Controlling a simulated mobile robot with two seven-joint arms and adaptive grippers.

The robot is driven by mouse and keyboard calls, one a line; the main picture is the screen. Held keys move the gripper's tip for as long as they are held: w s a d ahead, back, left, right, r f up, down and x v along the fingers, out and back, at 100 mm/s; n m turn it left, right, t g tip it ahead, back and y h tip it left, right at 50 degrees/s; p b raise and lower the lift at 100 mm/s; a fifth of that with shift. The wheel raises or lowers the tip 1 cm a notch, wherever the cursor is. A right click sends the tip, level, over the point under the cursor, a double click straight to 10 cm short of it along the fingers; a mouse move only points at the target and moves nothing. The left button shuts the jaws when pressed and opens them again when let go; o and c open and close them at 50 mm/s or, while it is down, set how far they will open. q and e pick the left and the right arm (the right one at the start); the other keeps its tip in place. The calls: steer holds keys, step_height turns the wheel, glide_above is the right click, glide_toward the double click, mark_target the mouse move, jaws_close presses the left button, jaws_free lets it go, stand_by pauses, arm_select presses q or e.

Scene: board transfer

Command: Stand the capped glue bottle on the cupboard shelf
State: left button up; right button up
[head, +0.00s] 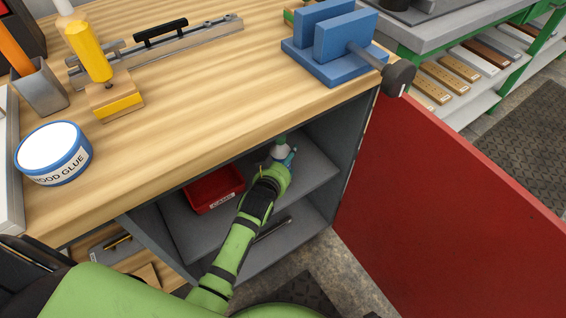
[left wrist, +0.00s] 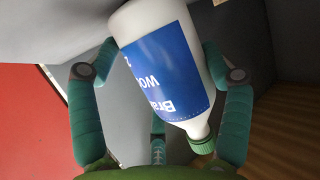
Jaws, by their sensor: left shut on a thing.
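The glue bottle (left wrist: 165,75) is white with a blue label and a green cap (left wrist: 203,143). My left gripper (left wrist: 160,50) is shut on its body, with fingers on both sides. In the head view my left arm reaches into the open cupboard, and the bottle (head: 279,152) shows only in part at the upper shelf (head: 312,168), under the worktop edge. I cannot tell whether its base touches the shelf. My right gripper is not in view.
A red bin (head: 214,188) stands on the shelf left of my gripper. The red cupboard door (head: 440,200) is swung open to the right. The wooden worktop (head: 210,90) overhangs the shelf. A wood glue tub (head: 52,152) and a blue vise (head: 335,45) sit on top.

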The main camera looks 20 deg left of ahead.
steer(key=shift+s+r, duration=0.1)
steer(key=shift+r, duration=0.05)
arm_select(q)
steer(key=shift+f, duration=0.1)
steer(key=o, duration=1.4)
steer(key=shift+f, duration=0.15)
steer(key=shift+c, duration=0.2)
steer(key=shift+s+r, duration=0.1)
steer(key=shift+r, duration=0.15)
steer(key=p+v, duration=0.3)
steer(key=v, duration=0.8)
steer(key=shift+s, duration=0.35)
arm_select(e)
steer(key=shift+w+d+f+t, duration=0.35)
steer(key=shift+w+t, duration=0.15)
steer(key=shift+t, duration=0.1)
arm_select(q)
steer(key=shift+r, duration=0.1)
